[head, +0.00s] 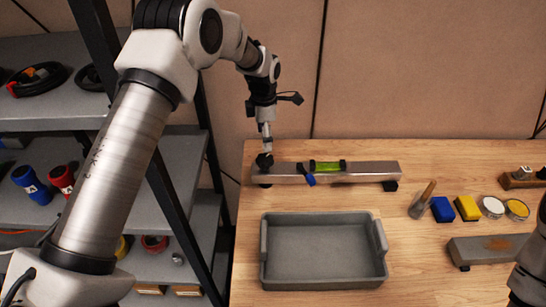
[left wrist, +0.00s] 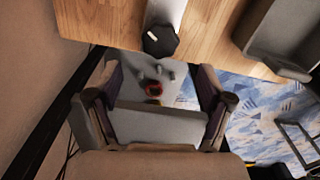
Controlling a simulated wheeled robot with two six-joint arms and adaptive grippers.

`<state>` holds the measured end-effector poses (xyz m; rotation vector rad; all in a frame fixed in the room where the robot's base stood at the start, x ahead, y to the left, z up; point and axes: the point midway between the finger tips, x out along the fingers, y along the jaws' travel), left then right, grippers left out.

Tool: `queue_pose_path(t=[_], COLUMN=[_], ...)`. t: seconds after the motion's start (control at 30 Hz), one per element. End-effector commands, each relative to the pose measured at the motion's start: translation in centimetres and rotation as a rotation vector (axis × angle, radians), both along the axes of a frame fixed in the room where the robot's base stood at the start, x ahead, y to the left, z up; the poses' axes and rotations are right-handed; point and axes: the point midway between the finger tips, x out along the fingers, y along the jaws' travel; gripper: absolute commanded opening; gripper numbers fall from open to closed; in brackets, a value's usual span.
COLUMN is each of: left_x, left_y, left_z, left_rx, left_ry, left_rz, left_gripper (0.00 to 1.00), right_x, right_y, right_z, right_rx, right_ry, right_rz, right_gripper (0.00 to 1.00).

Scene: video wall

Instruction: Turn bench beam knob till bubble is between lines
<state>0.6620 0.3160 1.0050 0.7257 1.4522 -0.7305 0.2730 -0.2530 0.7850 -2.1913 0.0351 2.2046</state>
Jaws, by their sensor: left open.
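The bench beam (head: 365,173) is a long metal bar lying across the back of the wooden bench. A bright green vial (head: 326,166) sits on its top; the bubble and lines are too small to make out. A black knob (head: 264,161) is at the beam's left end. It also shows in the left wrist view as a dark faceted knob (left wrist: 160,41). My left gripper (head: 266,133) points down above the knob. In the left wrist view my left gripper (left wrist: 160,80) is open, with nothing between its fingers; the knob is outside them. My right gripper is not in view.
A blue piece (head: 310,180) hangs at the beam's front. A grey tray (head: 325,279) lies in front of the beam. To the right are a brush (head: 423,200), blue and yellow blocks, round tins and a long grey block (head: 490,249). A shelf rack stands left.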

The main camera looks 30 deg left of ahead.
Motion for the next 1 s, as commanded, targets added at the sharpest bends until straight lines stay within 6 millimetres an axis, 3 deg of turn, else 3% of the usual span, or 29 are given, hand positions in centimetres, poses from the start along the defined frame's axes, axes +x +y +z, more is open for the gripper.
queue_pose_path(t=[0.03, 0.17, 0.5, 0.83, 1.0], left_x=[0.0, 0.0, -0.1, 0.0, -0.1], left_y=[0.0, 0.0, 0.0, 0.0, 0.0], left_z=[-0.8, -1.3, -7.2, -8.3, -8.3], left_rx=[0.001, 0.0, 0.0, 0.0, 0.0], left_ry=[-0.001, 0.001, 0.002, -0.001, 0.0], left_rz=[0.002, 0.003, 0.003, 0.002, 0.002], left_gripper=[0.8, 0.8, 0.8, 0.8, 0.2], right_x=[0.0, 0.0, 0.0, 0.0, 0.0], right_y=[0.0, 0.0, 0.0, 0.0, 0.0], right_z=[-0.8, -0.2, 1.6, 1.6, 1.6], right_rx=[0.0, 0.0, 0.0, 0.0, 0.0], right_ry=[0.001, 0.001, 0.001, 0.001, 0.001], right_rz=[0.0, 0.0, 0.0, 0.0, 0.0], right_gripper=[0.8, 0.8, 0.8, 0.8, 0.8])
